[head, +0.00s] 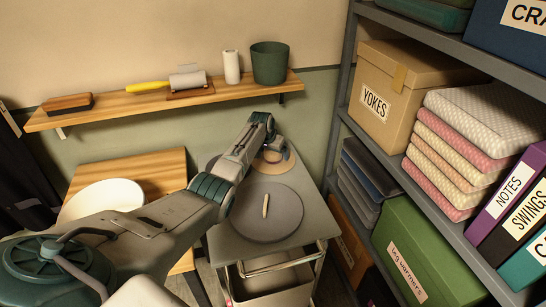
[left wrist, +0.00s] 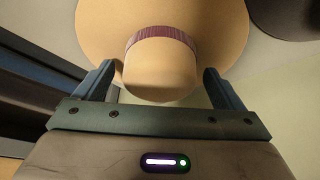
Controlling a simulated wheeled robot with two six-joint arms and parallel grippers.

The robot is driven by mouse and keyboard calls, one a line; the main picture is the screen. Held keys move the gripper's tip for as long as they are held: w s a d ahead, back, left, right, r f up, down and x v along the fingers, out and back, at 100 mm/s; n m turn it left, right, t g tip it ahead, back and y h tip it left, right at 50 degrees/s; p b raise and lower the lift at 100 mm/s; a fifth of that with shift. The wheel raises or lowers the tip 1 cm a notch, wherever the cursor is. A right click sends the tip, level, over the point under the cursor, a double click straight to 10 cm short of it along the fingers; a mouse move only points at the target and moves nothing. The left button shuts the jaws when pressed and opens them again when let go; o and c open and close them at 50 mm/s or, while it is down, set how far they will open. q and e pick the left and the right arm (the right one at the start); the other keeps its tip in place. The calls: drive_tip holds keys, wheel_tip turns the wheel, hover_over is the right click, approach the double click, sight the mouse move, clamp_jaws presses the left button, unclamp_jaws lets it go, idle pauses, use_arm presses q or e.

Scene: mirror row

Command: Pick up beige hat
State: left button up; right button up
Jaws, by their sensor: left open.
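The beige hat (head: 284,163) lies at the back of the grey trolley top, largely hidden behind my left gripper in the head view. In the left wrist view the hat (left wrist: 160,70) shows a rounded crown, a mauve band and a wide brim. My left gripper (head: 268,150) reaches over the trolley to the hat. In the left wrist view its two fingers (left wrist: 162,82) are apart, one on each side of the crown. I cannot tell whether they touch it. My right gripper is not in view.
A grey round hat (head: 268,222) with a small beige stick (head: 265,205) lies on the trolley (head: 300,240) in front. A wooden wall shelf (head: 150,113) holds a brush, a lint roller and a green pot. A loaded shelf rack (head: 345,70) stands close on the right.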

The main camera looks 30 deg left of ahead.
use_arm(q)
drive_tip(key=shift+c, duration=0.4)
drive_tip(key=c, duration=1)
drive_tip(key=shift+r, duration=0.1)
drive_tip(key=shift+s+d+r, duration=0.1)
wheel_tip(320, 180, up, 7)
drive_tip(key=b, duration=0.2)
drive_tip(key=shift+s+d+f+b, duration=0.1)
drive_tip(key=shift+f+b, duration=0.1)
drive_tip(key=shift+b, duration=0.2)
drive_tip(key=s+d+b, duration=0.1)
drive_tip(key=s+d, duration=0.3)
drive_tip(key=s+d+b, duration=0.1)
drive_tip(key=s+d, duration=0.2)
drive_tip(key=d, duration=0.2)
drive_tip(key=s+d+b, duration=0.1)
drive_tip(key=s+d, duration=0.3)
drive_tip(key=shift+s+d+f, duration=0.1)
drive_tip(key=shift+s+d, duration=0.25)
drive_tip(key=shift+d, duration=0.05)
drive_tip(key=shift+s+d, duration=0.35)
drive_tip(key=shift+d, duration=0.1)
drive_tip(key=shift+s+d+r, duration=0.1)
drive_tip(key=shift+r, duration=0.1)
